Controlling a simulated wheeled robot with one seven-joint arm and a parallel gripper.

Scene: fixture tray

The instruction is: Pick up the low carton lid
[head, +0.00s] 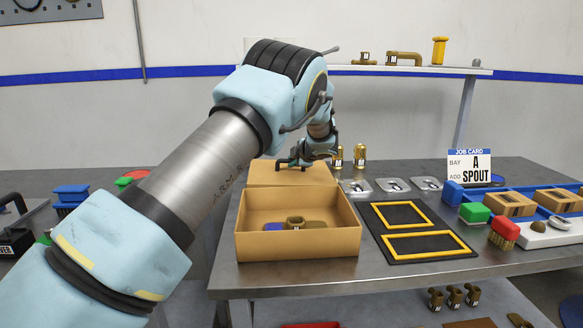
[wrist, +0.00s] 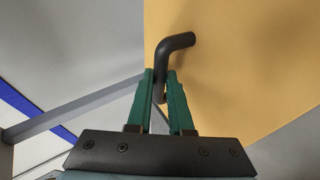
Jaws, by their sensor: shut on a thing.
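The tan carton lid (head: 282,172) shows as a flat panel just behind the open carton (head: 300,243). My gripper (head: 303,160) is at the lid's upper right in the head view. In the wrist view my gripper (wrist: 161,90) has its green fingers shut on the dark bent handle (wrist: 178,42) of the lid, whose tan face (wrist: 240,80) fills the right side. The carton's front wall hides the lower part of its inside. I cannot tell whether the lid touches the carton or the table.
Inside the carton lie a brass part (head: 295,222) and a blue piece (head: 273,227). A black mat with yellow frames (head: 388,255) lies to the right. Brass fittings (head: 360,155) stand behind metal plates (head: 356,186).

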